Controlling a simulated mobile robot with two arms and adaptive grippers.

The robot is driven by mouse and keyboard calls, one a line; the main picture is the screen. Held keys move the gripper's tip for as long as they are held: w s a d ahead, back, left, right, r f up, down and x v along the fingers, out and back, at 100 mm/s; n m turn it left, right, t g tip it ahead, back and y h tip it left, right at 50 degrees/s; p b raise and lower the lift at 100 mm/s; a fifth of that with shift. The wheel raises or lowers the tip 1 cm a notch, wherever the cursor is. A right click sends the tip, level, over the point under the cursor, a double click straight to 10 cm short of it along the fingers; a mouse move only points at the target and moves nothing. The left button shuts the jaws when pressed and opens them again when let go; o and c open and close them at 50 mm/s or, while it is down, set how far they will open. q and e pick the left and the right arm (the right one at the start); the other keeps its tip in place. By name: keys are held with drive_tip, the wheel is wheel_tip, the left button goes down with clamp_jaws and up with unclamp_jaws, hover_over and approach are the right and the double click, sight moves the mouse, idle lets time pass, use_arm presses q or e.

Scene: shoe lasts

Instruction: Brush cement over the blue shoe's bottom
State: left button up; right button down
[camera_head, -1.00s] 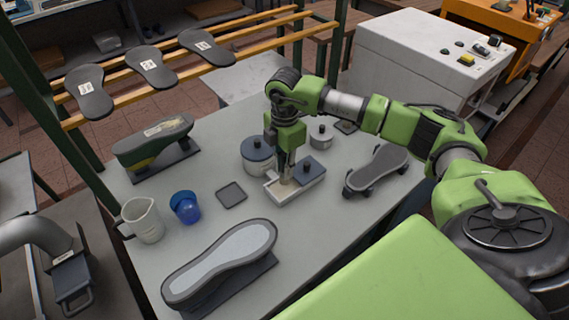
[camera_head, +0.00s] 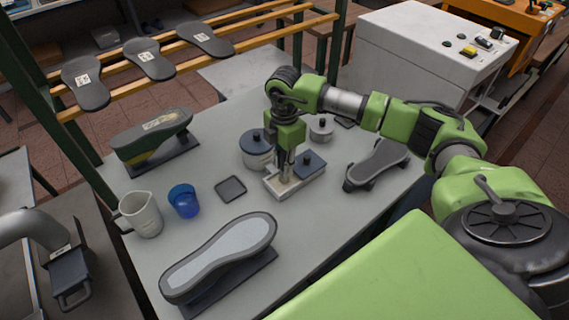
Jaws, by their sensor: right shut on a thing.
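A shoe (camera_head: 221,254) lies bottom up on a dark stand at the table's front; its bottom is pale blue-grey with a dark grey rim. Another shoe (camera_head: 153,137), dark with green and yellow, stands on a base at the back left. A dark grey one (camera_head: 377,163) is on the right; which is the blue one is hard to tell. My right gripper (camera_head: 287,168) points down over a pale tray (camera_head: 309,184), shut on a thin brush, mostly hidden by the fingers, that reaches into the tray. My left gripper is not in view.
Around the tray stand a dark-lidded pot (camera_head: 256,150), a smaller pot (camera_head: 321,129) and a flat dark square (camera_head: 230,188). A white jug (camera_head: 141,214) and a blue cup (camera_head: 184,201) stand at the left. A rack with several soles (camera_head: 150,60) is behind. Table between cup and front shoe is clear.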

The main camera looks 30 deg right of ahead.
sight(283, 154)
drive_tip(key=shift+f+b, duration=0.35)
drive_tip(key=shift+f, duration=0.2)
idle(1.2)
drive_tip(key=shift+s, duration=0.1)
drive_tip(key=shift+r+p, duration=2.5)
drive_tip(key=shift+r, duration=1.1)
